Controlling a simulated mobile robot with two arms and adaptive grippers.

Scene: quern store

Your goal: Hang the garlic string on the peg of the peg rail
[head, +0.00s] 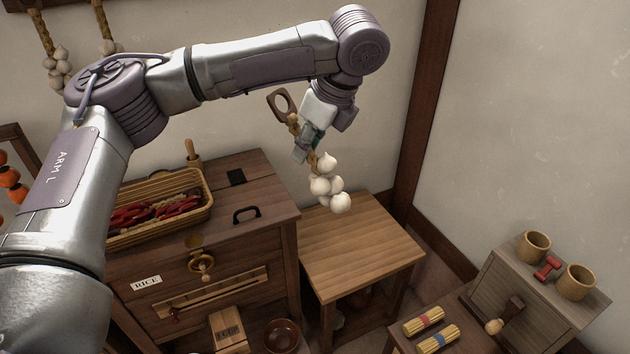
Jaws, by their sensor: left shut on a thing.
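My left gripper (309,142) is shut on the garlic string, whose braided cord passes between its fingers. The string's white bulbs (328,185) hang below the gripper, in the air above the small wooden table. A brown wooden piece with a hole (282,104) shows at the upper end of the string, left of the gripper. My right gripper is not in view.
A dark wooden rice chest (270,190) bears a basket (203,182) of red chillies. The small table (362,246) has a bare top. At right, a grey box (490,284) bears two cups (533,246). A dark post (424,110) stands at the wall corner.

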